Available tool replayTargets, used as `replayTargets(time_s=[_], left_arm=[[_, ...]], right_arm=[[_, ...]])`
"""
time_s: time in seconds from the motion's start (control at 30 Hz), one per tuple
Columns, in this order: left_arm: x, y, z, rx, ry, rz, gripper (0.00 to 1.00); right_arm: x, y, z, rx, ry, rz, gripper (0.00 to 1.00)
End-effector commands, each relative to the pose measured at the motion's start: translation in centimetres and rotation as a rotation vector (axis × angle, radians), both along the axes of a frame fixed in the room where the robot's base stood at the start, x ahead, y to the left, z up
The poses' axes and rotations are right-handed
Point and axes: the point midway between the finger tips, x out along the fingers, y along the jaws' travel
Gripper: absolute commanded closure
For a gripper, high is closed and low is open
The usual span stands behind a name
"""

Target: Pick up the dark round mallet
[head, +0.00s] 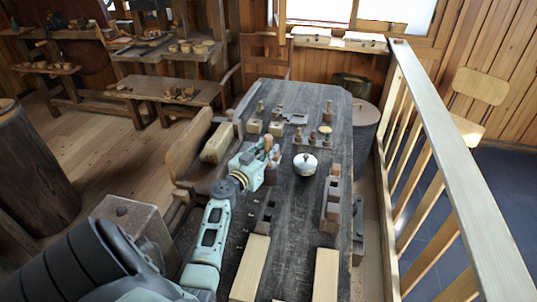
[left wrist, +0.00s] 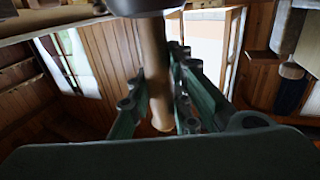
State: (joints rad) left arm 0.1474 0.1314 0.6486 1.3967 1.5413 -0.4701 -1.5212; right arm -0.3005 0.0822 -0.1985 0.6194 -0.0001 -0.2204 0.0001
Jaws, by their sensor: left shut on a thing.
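My left gripper (head: 269,158) is above the dark workbench, left of the white lidded pot. In the left wrist view, its green fingers (left wrist: 162,105) are closed on a brown wooden handle (left wrist: 154,60) between them. A dark rounded part (left wrist: 145,6) at the top edge of that view meets the handle and looks like the mallet's head, mostly cut off. In the head view a small wooden piece shows at the fingers; the rest of the mallet is hidden or too small to make out. My right gripper is not in view.
The workbench (head: 283,211) carries the white lidded pot (head: 305,165), a notched wooden block (head: 331,204), two pale boards (head: 250,268) and several small spools and blocks toward the back. A wooden railing (head: 437,142) runs along the right. A chair stands at the far end.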

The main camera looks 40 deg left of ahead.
Motion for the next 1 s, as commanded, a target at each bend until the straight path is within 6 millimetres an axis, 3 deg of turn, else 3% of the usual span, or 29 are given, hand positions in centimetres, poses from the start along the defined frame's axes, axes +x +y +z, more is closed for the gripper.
replayTargets(time_s=[0.27,0.47,0.8,1.0], left_arm=[[0.0,0.1,1.3,0.004,-0.002,0.0,1.0],[0.0,0.0,4.3,0.008,-0.003,0.0,1.0],[-3.8,-6.5,8.8,0.001,-0.004,0.0,1.0],[-5.2,-9.1,10.4,0.0,-0.003,0.0,1.0]], right_arm=[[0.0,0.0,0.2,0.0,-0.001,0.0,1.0],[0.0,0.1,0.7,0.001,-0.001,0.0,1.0],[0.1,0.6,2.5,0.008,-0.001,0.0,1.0],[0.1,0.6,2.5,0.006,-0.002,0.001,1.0]])
